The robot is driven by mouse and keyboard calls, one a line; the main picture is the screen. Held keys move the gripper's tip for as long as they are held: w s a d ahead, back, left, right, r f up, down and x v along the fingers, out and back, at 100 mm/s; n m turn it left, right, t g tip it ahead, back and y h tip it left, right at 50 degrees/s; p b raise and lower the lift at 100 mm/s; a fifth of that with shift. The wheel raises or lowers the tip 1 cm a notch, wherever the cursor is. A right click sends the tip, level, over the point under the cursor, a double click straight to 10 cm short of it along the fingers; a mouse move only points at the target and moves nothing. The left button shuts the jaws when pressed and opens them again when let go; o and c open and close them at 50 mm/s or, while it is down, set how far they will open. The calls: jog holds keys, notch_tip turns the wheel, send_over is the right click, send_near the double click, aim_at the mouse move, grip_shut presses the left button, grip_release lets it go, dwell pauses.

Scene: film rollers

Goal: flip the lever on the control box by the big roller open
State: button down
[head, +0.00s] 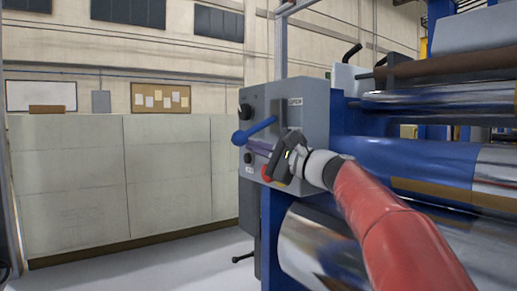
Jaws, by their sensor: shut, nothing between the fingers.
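The grey control box (310,110) stands beside the big roller (425,165) in the head view. A blue lever (262,129) with a round ball knob (238,138) sticks out from the box's front. The lever slopes down to the left, with its knob at the lower left end. My gripper (279,158) is shut and empty in front of the box, just below and right of the lever. It hides part of the box front. I cannot tell whether it touches the lever. A purplish bar (259,146) shows between gripper and knob; its nature is unclear.
A red button (267,173) sits low on the box, partly behind my gripper. Metal rollers and the blue machine frame (273,225) fill the right. The floor (150,268) at the left is clear up to pale panels (70,185).

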aim_at(246, 136)
jog(key=shift+s+a+r+m+t, duration=0.25)
jog(key=shift+r+m+t, duration=0.1)
jog(key=shift+m, duration=0.25)
jog(key=r+m, duration=0.1)
jog(key=a+r+m+t, duration=0.1)
jog(key=m, duration=0.1)
jog(key=s+m+t, duration=0.1)
jog(key=shift+a+r, duration=0.2)
jog(key=shift+r, duration=0.2)
jog(key=m, duration=0.1)
jog(key=r+m+t, duration=0.1)
jog(key=r+m, duration=0.1)
jog(key=m, duration=0.1)
jog(key=shift+s+a+r+t+h, duration=0.1)
jog(key=shift+s+a+t+h, duration=0.05)
jog(key=shift+a+t+h, duration=0.2)
jog(key=shift+r+m+t+h, duration=0.6)
jog(key=shift+r+m, duration=0.15)
jog(key=shift+m, duration=0.55)
jog(key=shift+r+m+t+h, duration=0.45)
jog(key=shift+r+m+t, duration=0.2)
jog(key=shift+m, duration=0.65)
jog(key=shift+d+r, duration=0.1)
